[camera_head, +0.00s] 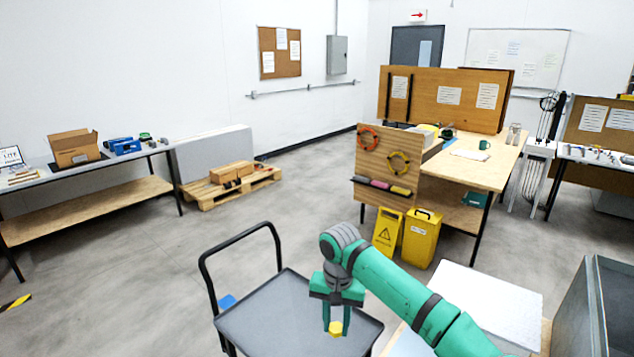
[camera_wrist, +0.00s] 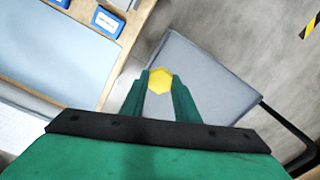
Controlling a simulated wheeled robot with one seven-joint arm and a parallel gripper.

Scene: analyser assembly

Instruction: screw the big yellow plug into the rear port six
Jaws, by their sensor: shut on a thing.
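The big yellow plug (camera_head: 336,328) is held between the fingertips of my gripper (camera_head: 335,318), above the grey top of a cart (camera_head: 262,318). In the wrist view the yellow plug (camera_wrist: 159,80) shows its six-sided end between the two green fingers of my gripper (camera_wrist: 160,88). My gripper is shut on it and points downward. I cannot tell how far above the cart top the plug is. No port marked six can be made out in either view.
The cart's black handle (camera_head: 240,240) rises at its left. A grey cabinet (camera_head: 605,305) is at the far right. A yellow bin (camera_head: 422,238) stands behind. The floor left of the cart is mostly clear.

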